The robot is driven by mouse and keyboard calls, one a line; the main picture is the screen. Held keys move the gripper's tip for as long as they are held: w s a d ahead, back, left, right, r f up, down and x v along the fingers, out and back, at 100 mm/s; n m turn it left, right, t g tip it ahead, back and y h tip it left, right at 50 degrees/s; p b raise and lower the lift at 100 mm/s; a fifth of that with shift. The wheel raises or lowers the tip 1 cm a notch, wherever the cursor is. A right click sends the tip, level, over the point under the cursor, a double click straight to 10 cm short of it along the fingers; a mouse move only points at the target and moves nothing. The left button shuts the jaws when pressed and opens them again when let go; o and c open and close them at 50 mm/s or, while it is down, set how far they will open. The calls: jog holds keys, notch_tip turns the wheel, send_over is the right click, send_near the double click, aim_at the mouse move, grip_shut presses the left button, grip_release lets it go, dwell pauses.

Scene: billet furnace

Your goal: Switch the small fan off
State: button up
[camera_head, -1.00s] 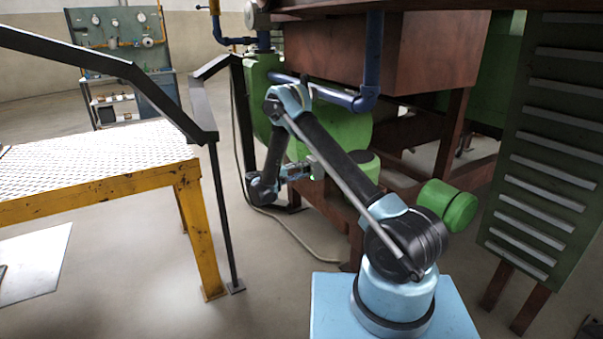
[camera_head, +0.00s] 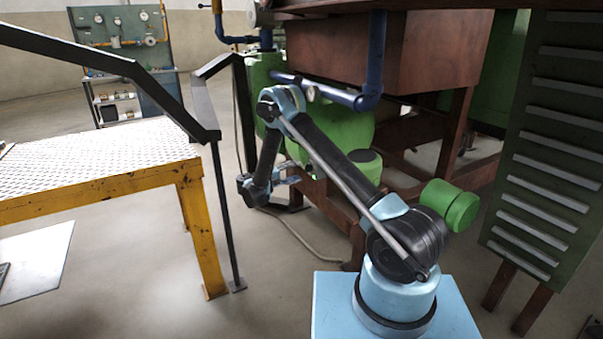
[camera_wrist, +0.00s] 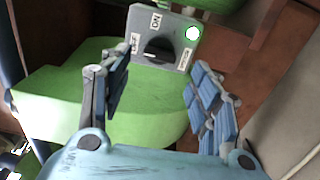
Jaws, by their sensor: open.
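In the wrist view a grey switch plate (camera_wrist: 179,27) carries a black rotary knob (camera_wrist: 157,49), with small white labels around it. A round lamp (camera_wrist: 193,33) on the plate shows bright white with a green rim. The plate stands beyond a green housing (camera_wrist: 60,105). My gripper (camera_wrist: 160,72) is open, its blue-padded fingers spread left and right, with the knob seen between and beyond them. It touches nothing visibly. In the head view my gripper (camera_head: 288,172) is small; the knob cannot be made out.
A blue pipe (camera_head: 371,60) and a brown furnace body (camera_head: 340,55) lie above and behind my arm. Green machinery (camera_head: 345,125) stands behind it. A yellow-framed platform (camera_head: 100,185) with a black railing (camera_head: 215,140) is on the left. A cable lies on the floor.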

jog(key=v, duration=0.7)
